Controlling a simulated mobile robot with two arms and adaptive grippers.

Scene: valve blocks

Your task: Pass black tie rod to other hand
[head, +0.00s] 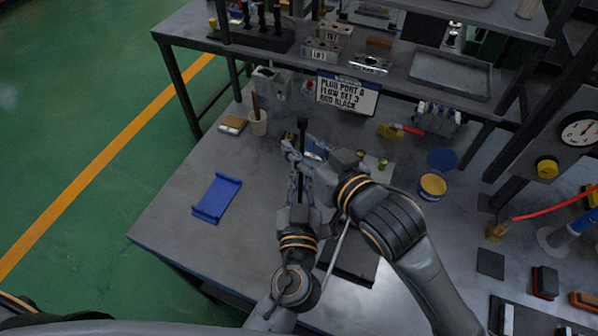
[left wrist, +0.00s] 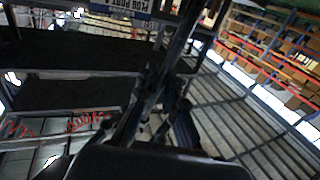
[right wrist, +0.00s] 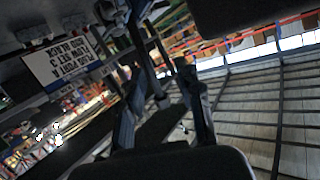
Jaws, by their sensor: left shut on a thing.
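The black tie rod (head: 302,130) stands roughly upright above the bench, its top end showing past the grippers. My left gripper (head: 297,178) is shut on it from below; the rod (left wrist: 179,42) runs up and away from the left fingers (left wrist: 153,98) in the left wrist view. My right gripper (head: 296,158) reaches in from the right, close to the rod. In the right wrist view its two fingers (right wrist: 160,85) stand apart, with the rod (right wrist: 143,50) in line between them. The grippers overlap in the head view, hiding the rod's middle, and I cannot tell whether the right fingers touch it.
A blue cradle (head: 217,198) lies on the bench at left. A cup (head: 258,124) and a sign (head: 347,94) stand behind. A yellow-topped round container (head: 432,186) stands at right. A shelf (head: 400,80) overhangs the back. The front left of the bench is clear.

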